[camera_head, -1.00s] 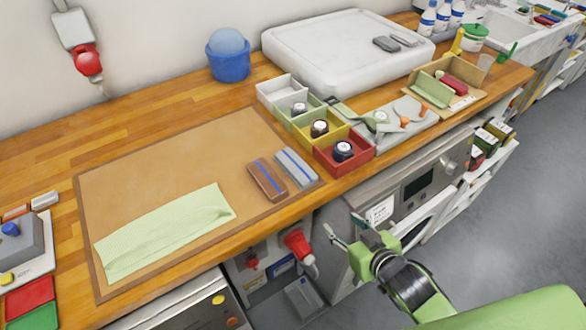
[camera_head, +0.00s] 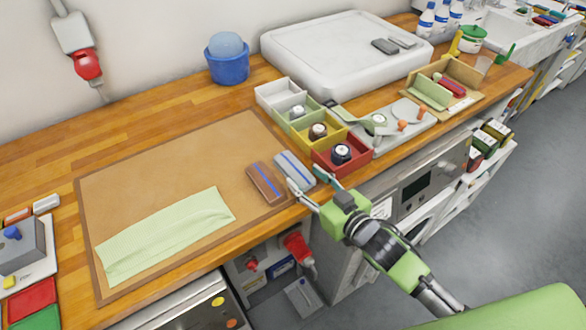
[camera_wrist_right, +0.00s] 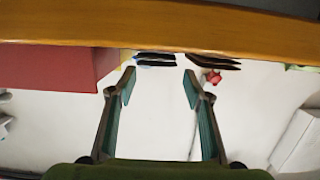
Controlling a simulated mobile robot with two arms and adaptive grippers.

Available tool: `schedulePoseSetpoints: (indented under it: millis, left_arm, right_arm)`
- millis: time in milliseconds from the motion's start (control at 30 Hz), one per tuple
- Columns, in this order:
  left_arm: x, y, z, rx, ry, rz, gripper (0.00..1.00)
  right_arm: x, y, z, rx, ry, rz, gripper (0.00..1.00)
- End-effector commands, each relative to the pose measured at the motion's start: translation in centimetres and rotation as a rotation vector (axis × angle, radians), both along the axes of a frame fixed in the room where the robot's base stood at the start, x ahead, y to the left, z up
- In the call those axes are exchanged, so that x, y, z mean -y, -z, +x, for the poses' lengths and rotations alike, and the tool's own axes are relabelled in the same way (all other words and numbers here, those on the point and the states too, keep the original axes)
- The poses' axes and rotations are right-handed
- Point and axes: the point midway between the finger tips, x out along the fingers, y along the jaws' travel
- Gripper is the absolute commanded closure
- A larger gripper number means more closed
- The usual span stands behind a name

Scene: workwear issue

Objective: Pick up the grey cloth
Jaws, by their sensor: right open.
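The grey cloth (camera_head: 292,166), folded flat with a blue stripe, lies at the right edge of the brown mat (camera_head: 190,160) in the head view. A brown cloth (camera_head: 265,184) with a blue stripe lies just left of it. My right gripper (camera_head: 306,182) is open and empty at the grey cloth's near end, by the bench's front edge. In the wrist view, my right gripper (camera_wrist_right: 160,84) has its fingers apart, and the grey cloth (camera_wrist_right: 156,60) shows as a thin dark edge beyond the fingertips. Contact is not visible. My left gripper is not in view.
A red bin (camera_head: 334,168) with a round dark item stands close right of the gripper, in a row with yellow, green and white bins. A pale green cloth (camera_head: 165,235) lies on the mat's front left. The mat's upper middle is clear.

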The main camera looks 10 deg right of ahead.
Motion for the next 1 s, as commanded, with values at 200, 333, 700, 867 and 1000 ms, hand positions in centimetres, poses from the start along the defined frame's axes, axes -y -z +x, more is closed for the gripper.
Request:
schedulePoseSetpoints:
  millis: [200,333,700,867,1000]
  left_arm:
    - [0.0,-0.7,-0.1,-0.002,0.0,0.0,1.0]
    - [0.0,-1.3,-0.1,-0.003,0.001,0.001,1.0]
    - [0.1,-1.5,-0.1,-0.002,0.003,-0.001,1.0]
    - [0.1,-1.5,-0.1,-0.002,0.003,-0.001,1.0]
    - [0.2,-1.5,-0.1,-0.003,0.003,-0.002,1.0]
  right_arm:
    - [-0.5,0.4,1.5,-0.001,0.001,0.0,0.54]
    - [-1.1,1.0,3.0,0.0,0.0,0.0,0.54]
    - [-1.9,1.7,4.8,-0.001,-0.001,0.0,0.54]
    - [-1.9,1.7,4.8,-0.001,-0.001,0.0,0.72]
    - [-1.9,1.6,4.8,-0.001,0.0,-0.001,0.81]
